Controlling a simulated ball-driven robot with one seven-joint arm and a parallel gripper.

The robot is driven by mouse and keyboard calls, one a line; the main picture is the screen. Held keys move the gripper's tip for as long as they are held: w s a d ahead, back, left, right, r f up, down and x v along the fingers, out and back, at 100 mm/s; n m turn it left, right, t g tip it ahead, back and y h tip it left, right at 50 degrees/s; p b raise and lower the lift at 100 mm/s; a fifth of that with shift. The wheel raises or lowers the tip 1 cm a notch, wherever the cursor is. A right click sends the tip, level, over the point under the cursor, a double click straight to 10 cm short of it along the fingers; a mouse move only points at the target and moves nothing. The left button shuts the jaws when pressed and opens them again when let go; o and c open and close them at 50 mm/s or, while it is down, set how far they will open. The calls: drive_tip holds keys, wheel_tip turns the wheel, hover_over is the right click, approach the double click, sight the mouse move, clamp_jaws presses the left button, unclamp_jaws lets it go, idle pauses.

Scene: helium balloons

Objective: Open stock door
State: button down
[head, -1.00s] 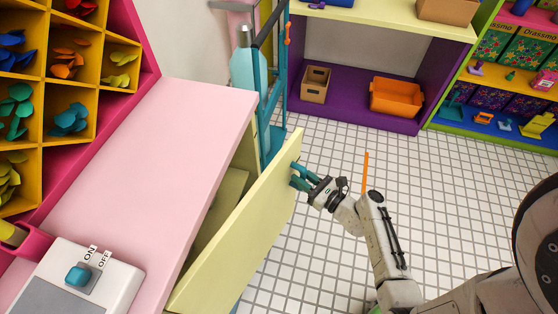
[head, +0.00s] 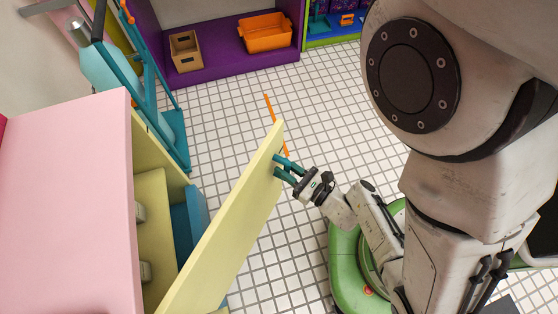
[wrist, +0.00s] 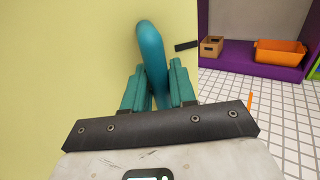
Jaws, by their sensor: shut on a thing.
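The yellow stock door (head: 228,232) stands swung out at an angle from the pink-topped cabinet (head: 65,200), and its shelf interior (head: 155,230) shows. My gripper (head: 284,168) is at the door's outer face near its far upper edge. In the wrist view my gripper's teal fingers (wrist: 160,90) are shut on the teal door handle (wrist: 151,50), one on each side of it. In the head view the fingers hide most of the handle.
A teal hand truck (head: 160,95) with a light blue gas cylinder (head: 108,72) stands beside the cabinet's far end. A purple shelf (head: 215,50) holds a cardboard box (head: 186,52) and an orange bin (head: 265,32). An orange stick-like thing (head: 270,110) shows beyond the door. The tiled floor is otherwise clear.

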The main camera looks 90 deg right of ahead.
drive_tip(key=c, duration=1.1)
unclamp_jaws()
drive_tip(key=b+v, duration=0.2)
drive_tip(key=v, duration=0.8)
drive_tip(key=shift+s+a, duration=0.25)
drive_tip(key=shift+s, duration=0.05)
